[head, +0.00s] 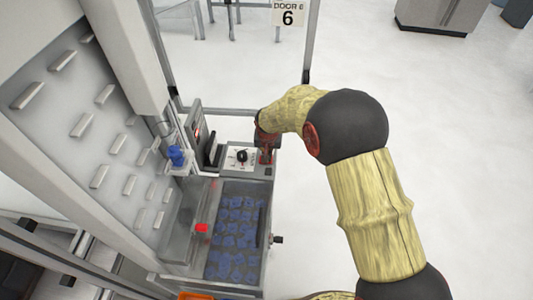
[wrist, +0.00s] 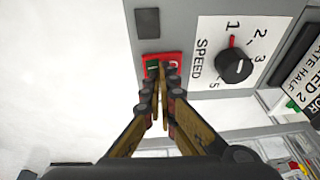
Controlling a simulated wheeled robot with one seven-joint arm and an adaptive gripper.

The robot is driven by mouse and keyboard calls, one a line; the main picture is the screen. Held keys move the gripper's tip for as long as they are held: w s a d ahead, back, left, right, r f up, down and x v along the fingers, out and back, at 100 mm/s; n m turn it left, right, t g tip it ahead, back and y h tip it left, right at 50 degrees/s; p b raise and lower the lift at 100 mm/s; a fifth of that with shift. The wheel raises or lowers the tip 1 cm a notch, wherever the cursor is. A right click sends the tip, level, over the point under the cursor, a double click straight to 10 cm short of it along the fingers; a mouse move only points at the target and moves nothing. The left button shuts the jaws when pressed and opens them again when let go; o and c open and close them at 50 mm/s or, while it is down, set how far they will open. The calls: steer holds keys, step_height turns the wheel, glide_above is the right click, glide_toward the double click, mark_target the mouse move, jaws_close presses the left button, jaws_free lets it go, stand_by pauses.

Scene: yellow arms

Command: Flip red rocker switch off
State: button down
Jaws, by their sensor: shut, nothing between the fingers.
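The red rocker switch (wrist: 151,66) sits on a grey control panel, beside the speed dial, in the wrist view. Its red frame shows around a dark green rocker part, and the fingertips cover some of it. My gripper (wrist: 163,84) is shut and empty, with its fingertips at the near edge of the switch. I cannot tell whether they touch it or which way the rocker is tilted. In the head view my gripper (head: 265,157) is over the right side of the panel, and it mostly hides the switch.
A black speed knob (wrist: 234,66) stands on a white numbered plate close to the right of the fingers. A dark square (wrist: 147,23) is beyond the switch. In the head view, a clear-topped bin (head: 236,232) of blue parts lies before the panel. Open floor is at right.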

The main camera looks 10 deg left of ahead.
steer(key=shift+r, duration=0.1)
steer(key=v, duration=1.1)
steer(key=shift+r, duration=0.35)
